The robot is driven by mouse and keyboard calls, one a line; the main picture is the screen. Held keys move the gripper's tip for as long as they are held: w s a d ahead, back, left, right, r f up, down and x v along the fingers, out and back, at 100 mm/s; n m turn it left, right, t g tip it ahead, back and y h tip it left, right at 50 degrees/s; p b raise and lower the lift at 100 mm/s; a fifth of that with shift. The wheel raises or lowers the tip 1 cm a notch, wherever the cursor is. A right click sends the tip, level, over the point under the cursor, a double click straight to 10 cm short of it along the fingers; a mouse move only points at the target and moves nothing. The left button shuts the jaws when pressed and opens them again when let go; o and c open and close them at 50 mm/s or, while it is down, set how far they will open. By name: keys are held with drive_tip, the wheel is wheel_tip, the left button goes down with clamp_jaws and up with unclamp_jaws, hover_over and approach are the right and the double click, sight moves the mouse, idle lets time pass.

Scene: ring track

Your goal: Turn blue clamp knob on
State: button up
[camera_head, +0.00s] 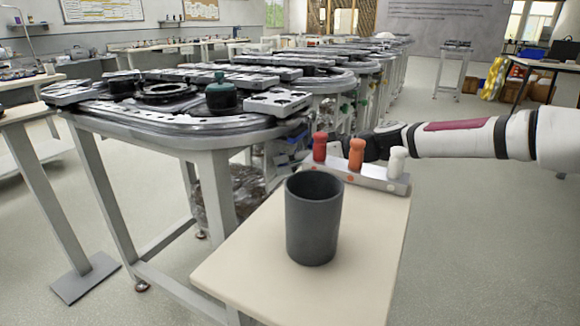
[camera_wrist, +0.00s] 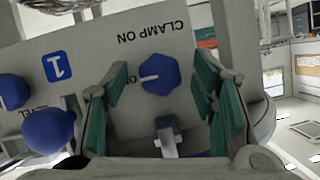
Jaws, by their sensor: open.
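The blue clamp knob (camera_wrist: 159,75) is on a grey panel (camera_wrist: 85,40) in the wrist view. Its white pointer line faces left, toward a small label partly hidden by a finger. The words "CLAMP ON" appear upside down above it. My gripper (camera_wrist: 161,84) is open, with green-padded fingers on either side of the knob and visible gaps between pads and knob. In the head view my arm reaches in from the right, and its end is partly hidden behind red and orange upright pieces. The clamp knob cannot be made out there.
Two other blue knobs (camera_wrist: 48,130) (camera_wrist: 13,91) and a "1" label are left of my gripper. A metal lever (camera_wrist: 167,140) lies below the clamp knob. A small table (camera_head: 240,265) bears a dark cup (camera_head: 313,220). The ring track (camera_head: 190,130) stands left; floor is clear right.

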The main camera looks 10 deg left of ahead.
drive_tip(key=shift+w+a+f, duration=0.1)
drive_tip(key=shift+a+f, duration=0.05)
drive_tip(key=shift+a, duration=0.15)
drive_tip(key=shift+c, duration=0.4)
drive_tip(key=c, duration=1.1)
drive_tip(key=shift+o, duration=0.2)
drive_tip(key=shift+m, duration=0.3)
drive_tip(key=shift+w+f+m+g+y+p, duration=0.1)
drive_tip(key=shift+m+g+y+p, duration=0.75)
drive_tip(key=shift+m+p, duration=1.1)
drive_tip(key=shift+s+m+g+y+p, duration=0.1)
drive_tip(key=shift+m+g+y+p, duration=0.45)
drive_tip(key=shift+m+y+p, duration=1.4)
drive_tip(key=shift+w+f+m+g+y+p, duration=0.1)
drive_tip(key=shift+m+g+p, duration=0.8)
drive_tip(key=shift+m, duration=2)
drive_tip(key=shift+d, duration=0.1)
